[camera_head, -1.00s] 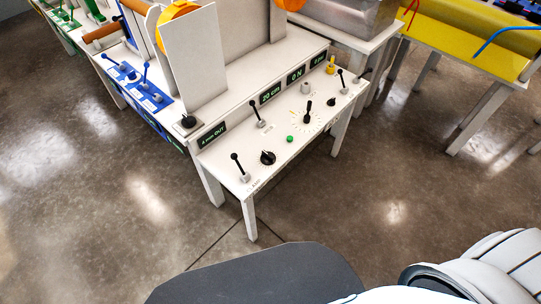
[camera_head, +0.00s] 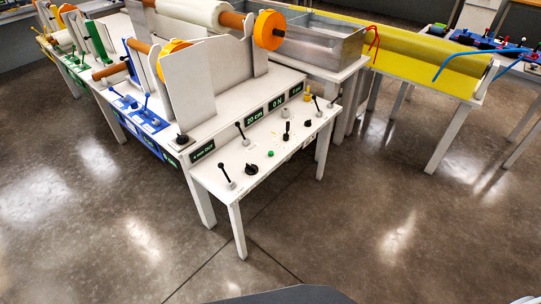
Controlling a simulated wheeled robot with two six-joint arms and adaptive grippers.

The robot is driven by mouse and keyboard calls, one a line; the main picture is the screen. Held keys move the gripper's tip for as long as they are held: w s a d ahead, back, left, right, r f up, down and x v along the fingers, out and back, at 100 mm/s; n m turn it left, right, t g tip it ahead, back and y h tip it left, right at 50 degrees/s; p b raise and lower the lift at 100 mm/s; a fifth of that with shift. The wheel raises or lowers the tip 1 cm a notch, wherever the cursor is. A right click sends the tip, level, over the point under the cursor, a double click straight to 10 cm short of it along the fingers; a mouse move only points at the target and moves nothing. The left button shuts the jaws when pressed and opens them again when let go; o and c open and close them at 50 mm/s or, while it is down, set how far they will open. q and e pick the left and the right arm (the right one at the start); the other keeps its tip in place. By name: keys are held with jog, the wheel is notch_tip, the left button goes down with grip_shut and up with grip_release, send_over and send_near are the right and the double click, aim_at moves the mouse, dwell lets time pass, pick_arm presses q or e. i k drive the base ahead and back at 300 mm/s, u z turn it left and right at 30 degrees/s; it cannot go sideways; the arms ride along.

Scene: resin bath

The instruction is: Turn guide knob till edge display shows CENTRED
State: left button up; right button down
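The edge display (camera_head: 203,151) is a small dark sign on the near left face of the white machine, and it appears to read "4 mm OUT". A black knob (camera_head: 182,139) sits on a pale plate just left of it. Another black knob (camera_head: 251,169) sits on the white control panel (camera_head: 262,187), beside a lever (camera_head: 227,175). Which knob is the guide knob I cannot tell from the labels. Neither of my grippers is in view.
Displays reading "20 cm" (camera_head: 254,115) and "0 N" (camera_head: 277,103) stand behind. A yellow-covered table (camera_head: 420,55) is at right. The floor in front is clear.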

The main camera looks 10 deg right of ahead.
aim_at(250, 169)
jog(key=z, duration=0.5)
jog(key=i, duration=1.2)
jog(key=u, duration=0.1)
